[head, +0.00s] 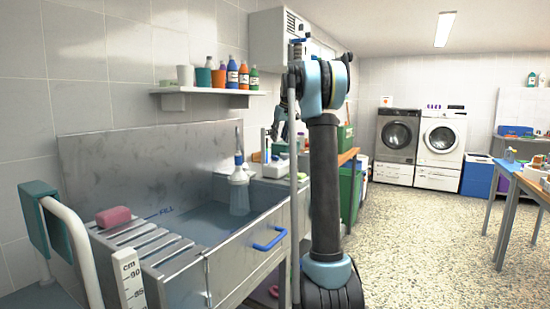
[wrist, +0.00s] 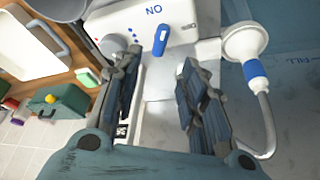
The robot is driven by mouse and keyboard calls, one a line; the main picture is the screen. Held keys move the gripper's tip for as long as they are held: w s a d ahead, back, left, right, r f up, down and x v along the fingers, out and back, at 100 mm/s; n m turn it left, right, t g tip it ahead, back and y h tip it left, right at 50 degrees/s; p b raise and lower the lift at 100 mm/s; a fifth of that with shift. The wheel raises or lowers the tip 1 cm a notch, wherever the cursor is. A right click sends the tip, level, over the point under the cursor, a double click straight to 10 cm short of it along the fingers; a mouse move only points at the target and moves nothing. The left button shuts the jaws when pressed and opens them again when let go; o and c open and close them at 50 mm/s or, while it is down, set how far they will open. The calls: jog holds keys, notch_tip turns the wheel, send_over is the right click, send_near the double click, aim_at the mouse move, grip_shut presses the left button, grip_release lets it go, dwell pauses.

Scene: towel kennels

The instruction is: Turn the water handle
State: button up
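A short blue handle (wrist: 161,40) sits on a white box (wrist: 125,20) in the wrist view. The box carries blue lettering, upside down in this view, that appears to read ON, with smaller lettering to the right. My gripper (wrist: 160,65) is open and empty. Its two dark fingers point toward the box, and the handle shows just beyond the gap between the tips. I cannot tell the remaining distance. In the head view my gripper (head: 281,122) hangs beside the column, above the right end of the metal tub (head: 235,268). The blue handle is not clearly visible there.
A white shower head (wrist: 245,42) with a hose stands right of the fingers. A grey round knob (wrist: 113,45) is at left. A green box (wrist: 62,108) lies on a wooden surface. The tub front has a blue pull (head: 270,238). Floor toward the washing machines (head: 398,135) is clear.

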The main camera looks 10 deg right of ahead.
aim_at(275, 159)
jog(key=x, duration=1.1)
jog(key=shift+w, duration=0.1)
grip_shut()
